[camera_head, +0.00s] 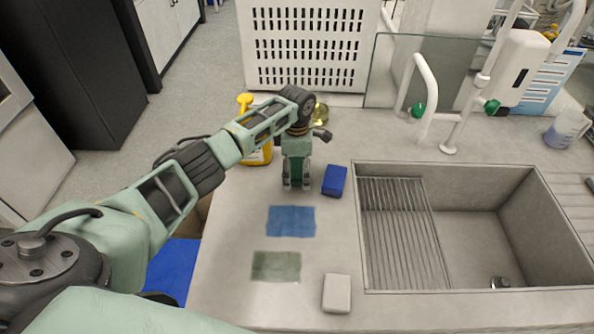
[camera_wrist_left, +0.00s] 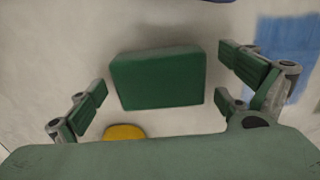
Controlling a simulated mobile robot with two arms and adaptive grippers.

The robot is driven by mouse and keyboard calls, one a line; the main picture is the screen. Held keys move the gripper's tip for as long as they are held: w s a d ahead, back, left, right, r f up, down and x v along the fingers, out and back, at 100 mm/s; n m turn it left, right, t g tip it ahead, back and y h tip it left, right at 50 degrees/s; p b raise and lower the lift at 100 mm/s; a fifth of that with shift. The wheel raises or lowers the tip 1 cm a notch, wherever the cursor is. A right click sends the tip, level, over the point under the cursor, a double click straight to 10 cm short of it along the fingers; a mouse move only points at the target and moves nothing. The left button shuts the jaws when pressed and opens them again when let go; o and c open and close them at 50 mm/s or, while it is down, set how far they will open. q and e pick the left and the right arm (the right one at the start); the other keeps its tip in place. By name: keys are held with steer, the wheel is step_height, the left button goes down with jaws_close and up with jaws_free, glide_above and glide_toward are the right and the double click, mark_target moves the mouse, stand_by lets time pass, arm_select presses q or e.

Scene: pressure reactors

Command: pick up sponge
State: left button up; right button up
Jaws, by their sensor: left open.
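A green sponge (camera_wrist_left: 158,78) lies on the counter and shows between the spread fingers of my left gripper (camera_wrist_left: 165,88) in the left wrist view. My left gripper (camera_head: 296,185) is open and points down over it, with no visible grip on it. In the head view the green sponge is mostly hidden by the fingers. A blue sponge (camera_head: 334,180) lies just right of the gripper. A white sponge (camera_head: 336,293) lies near the counter's front. My right gripper is out of view.
A blue patch (camera_head: 290,221) and a green patch (camera_head: 276,266) mark the counter. A sink (camera_head: 440,185) is at right, with white taps (camera_head: 424,95) behind. A white perforated crate (camera_head: 305,78) stands at the back.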

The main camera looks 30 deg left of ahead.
arm_select(q)
steer(key=shift+c, duration=1.3)
steer(key=c, duration=0.8)
steer(key=shift+o, duration=0.2)
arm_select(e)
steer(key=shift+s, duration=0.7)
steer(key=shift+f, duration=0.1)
